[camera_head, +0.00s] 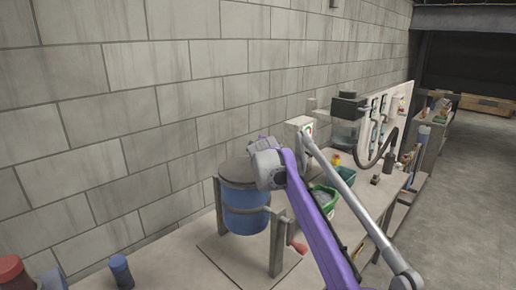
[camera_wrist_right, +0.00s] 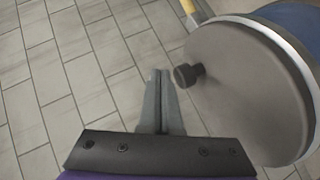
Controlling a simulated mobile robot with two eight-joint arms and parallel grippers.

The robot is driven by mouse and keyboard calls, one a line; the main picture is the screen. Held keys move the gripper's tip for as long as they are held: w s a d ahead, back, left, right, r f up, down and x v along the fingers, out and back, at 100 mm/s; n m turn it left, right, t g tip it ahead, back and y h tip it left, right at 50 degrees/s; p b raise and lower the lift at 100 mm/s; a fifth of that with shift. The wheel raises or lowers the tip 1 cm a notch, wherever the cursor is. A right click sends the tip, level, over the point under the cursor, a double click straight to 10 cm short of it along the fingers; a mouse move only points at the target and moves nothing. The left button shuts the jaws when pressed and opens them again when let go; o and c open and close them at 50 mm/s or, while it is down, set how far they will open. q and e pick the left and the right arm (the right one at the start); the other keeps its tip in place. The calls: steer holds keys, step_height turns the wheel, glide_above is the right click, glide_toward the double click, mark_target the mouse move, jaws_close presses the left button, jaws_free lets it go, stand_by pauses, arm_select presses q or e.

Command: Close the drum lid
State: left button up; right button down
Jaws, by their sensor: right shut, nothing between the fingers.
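The blue drum (camera_head: 245,212) stands in a metal frame in the head view. Its round grey lid (camera_head: 236,171) is at the drum's top, partly hidden by my right wrist. In the right wrist view the lid (camera_wrist_right: 245,95) fills the right side, with a dark knob (camera_wrist_right: 187,75) on its face and a pale metal rim along its edge. I cannot tell whether the lid is fully seated. My right gripper (camera_wrist_right: 160,74) is shut and empty, its fingertips left of the knob and apart from it in the picture. My left gripper is not in view.
Green bins (camera_head: 324,199) and a machine with a black top (camera_head: 349,106) stand right of the drum on the bench. A block wall (camera_head: 150,110) rises behind. A blue cylinder (camera_head: 121,271) stands at the lower left.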

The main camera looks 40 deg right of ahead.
stand_by(0.3)
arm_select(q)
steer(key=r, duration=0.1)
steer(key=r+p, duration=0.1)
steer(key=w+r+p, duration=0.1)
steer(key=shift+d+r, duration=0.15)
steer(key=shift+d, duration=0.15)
arm_select(e)
steer(key=s+r, duration=0.6)
steer(key=r, duration=0.5)
steer(key=shift+s+d, duration=0.15)
steer(key=shift+s, duration=0.25)
